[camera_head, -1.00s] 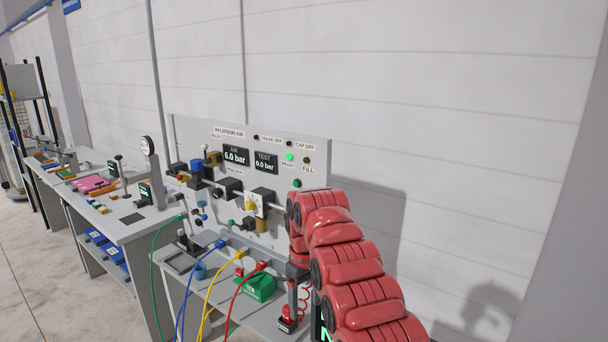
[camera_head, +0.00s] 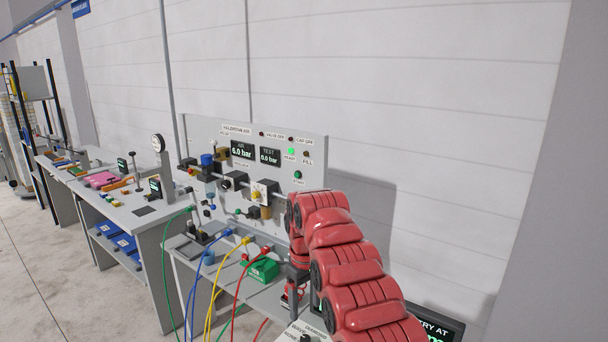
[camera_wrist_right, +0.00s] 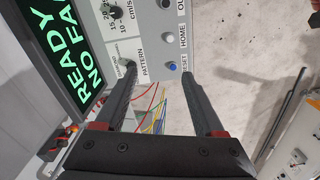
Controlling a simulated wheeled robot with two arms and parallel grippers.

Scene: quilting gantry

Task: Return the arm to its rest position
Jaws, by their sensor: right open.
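My right arm (camera_head: 345,262), red and segmented, comes in from the lower right in the head view and stands in front of the test panel (camera_head: 308,150). My right gripper (camera_wrist_right: 158,70) is open and empty in the wrist view. I cannot tell whether the fingertips touch the panel. In the head view the gripper is mostly hidden by the arm. My left arm and gripper are out of view.
A screen (camera_wrist_right: 70,50) reading "READY" stands beside the control panel. Coloured hoses (camera_head: 214,285) hang in front of the bench with a green case (camera_head: 263,269). More workbenches (camera_head: 130,207) run along the wall. Bare floor (camera_head: 40,285) lies at the left.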

